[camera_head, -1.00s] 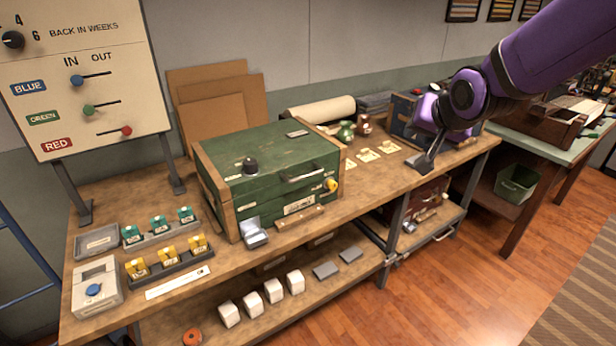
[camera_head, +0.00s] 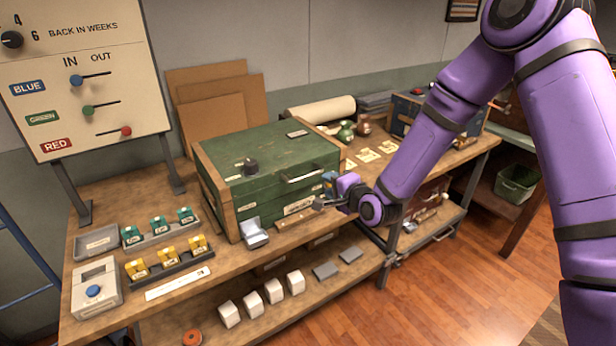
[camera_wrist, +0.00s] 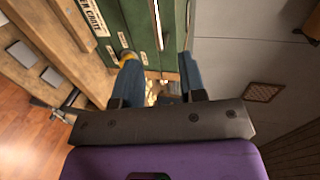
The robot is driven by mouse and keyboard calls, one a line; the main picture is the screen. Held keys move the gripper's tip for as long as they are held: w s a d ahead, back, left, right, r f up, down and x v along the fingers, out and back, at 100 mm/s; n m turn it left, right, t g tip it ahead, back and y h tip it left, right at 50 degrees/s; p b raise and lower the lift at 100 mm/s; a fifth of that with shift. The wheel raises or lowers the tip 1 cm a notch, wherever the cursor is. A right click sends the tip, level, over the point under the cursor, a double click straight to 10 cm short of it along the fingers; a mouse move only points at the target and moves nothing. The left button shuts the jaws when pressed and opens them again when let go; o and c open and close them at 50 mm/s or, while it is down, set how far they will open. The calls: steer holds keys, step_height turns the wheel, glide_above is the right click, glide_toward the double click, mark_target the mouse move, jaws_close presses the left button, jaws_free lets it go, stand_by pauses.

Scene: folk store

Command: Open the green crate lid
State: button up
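The green crate (camera_head: 222,190) stands on the workbench with wooden corner posts. Its lid (camera_head: 275,150) is down and carries a black knob (camera_head: 250,165). A metal handle (camera_head: 300,177) is on the front; it also shows in the wrist view (camera_wrist: 157,22). My gripper (camera_head: 325,193) is at the crate's front right corner, below and right of the handle. In the wrist view my gripper (camera_wrist: 160,78) has its two blue fingers apart, with no object clearly held between them. A yellow part (camera_wrist: 125,57) of the crate shows by the left finger's tip; my gripper hides it in the head view.
A small open grey box (camera_head: 255,236) sits before the crate. Green and yellow tagged pieces stand in racks at left. White blocks (camera_head: 273,290) lie on the lower shelf. Cards (camera_head: 368,155) and small pots (camera_head: 346,131) are right of the crate. A lever board stands at back left.

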mark_target(308, 176)
steer(key=shift+m, duration=0.3)
steer(key=x, duration=1.1)
steer(key=shift+s+a+f, duration=0.1)
steer(key=shift+a+f, duration=0.1)
steer(key=shift+a, duration=0.05)
jaws_close()
